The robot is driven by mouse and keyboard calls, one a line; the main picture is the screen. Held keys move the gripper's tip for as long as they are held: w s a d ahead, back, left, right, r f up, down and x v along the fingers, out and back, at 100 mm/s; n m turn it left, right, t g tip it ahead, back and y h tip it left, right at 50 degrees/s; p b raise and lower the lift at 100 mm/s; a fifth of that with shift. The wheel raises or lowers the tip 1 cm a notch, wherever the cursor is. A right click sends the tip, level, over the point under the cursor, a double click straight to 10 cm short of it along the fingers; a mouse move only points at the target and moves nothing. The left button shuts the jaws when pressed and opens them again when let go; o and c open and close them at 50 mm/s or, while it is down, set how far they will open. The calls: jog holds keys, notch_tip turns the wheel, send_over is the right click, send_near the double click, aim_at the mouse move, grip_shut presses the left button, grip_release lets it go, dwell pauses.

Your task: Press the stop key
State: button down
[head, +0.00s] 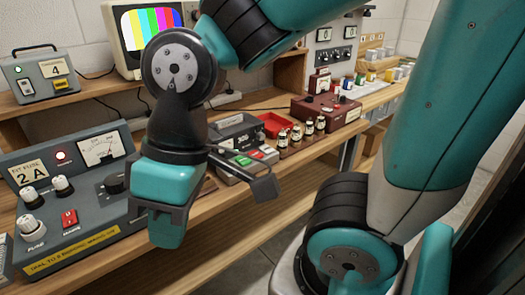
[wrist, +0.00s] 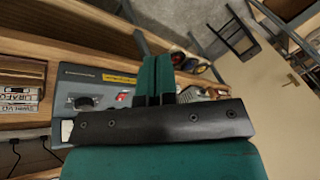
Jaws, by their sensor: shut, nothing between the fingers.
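A grey and black desk unit (head: 236,132) stands on the bench in the head view, right of my wrist. Along its front is a row of keys, with a green key (head: 242,160) and a red key (head: 256,155) visible. No lettering can be read, so I cannot tell which is the stop key. My wrist and its bracket hide part of the unit. My gripper (head: 165,228) is shut and empty, pointing down in front of the bench edge, left of and nearer than the keys. In the wrist view the closed teal fingers (wrist: 156,80) show.
A fuse tester (head: 75,190) with a red switch (head: 69,217) is close on the left of my gripper. Small bottles (head: 302,133), a red tray (head: 273,123) and a dark red meter box (head: 325,110) stand right of the keyed unit. A monitor (head: 143,35) is behind.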

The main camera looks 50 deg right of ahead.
jog(key=w+d+r+m+t+y+p, duration=0.15)
jog(key=w+d+m+p, duration=0.25)
jog(key=w, duration=0.7)
jog(key=w+d+f+m+t+h+p, duration=0.2)
jog(key=w+d+m+t+p, duration=0.3)
jog(key=w+d, duration=0.75)
jog(key=m+t+h+p, duration=0.3)
jog(key=m+h+p, duration=0.15)
jog(key=m, duration=0.45)
send_over(258, 154)
notch_tip(258, 154, down, 7)
jog(key=shift+w+f+b, duration=0.1)
jog(key=shift+w+b, duration=0.05)
jog(key=shift+b, duration=0.15)
jog(key=shift+f, duration=0.1)
notch_tip(258, 154, down, 9)
jog(key=b, duration=0.6)
jog(key=shift+r, duration=0.2)
